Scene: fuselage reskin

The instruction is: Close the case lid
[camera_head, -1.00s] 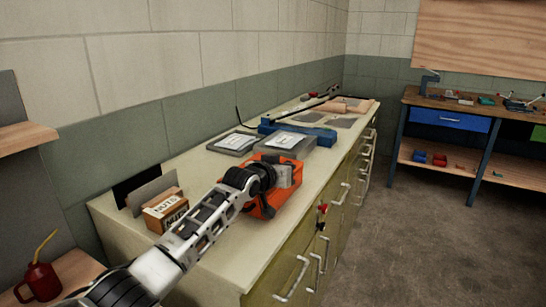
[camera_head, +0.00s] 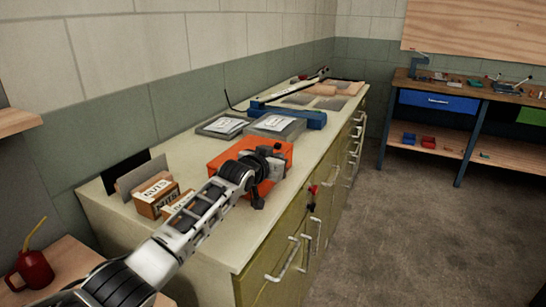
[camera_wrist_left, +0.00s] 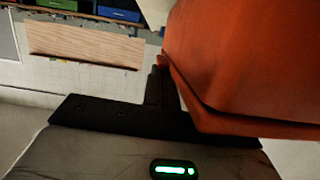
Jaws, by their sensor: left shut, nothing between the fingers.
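An orange case (camera_head: 222,149) sits on the cream bench top. My left arm reaches across it from the lower left and hides much of it. My left gripper (camera_head: 259,201) is at the case's near right side, small and partly hidden by its own wrist. In the left wrist view the gripper's dark fingers (camera_wrist_left: 157,86) are shut and empty, close beside the orange case (camera_wrist_left: 235,60). A dark seam runs along the case there. I cannot tell whether the fingers touch it or how far the lid stands open. My right gripper is not in view.
Cardboard boxes (camera_head: 155,196) labelled for nuts stand left of the case. Behind it lie flat grey cases (camera_head: 274,127) with white labels and a blue tool (camera_head: 312,119). The bench (camera_head: 225,246) has free room at its near edge. A red oil can (camera_head: 34,270) stands at lower left.

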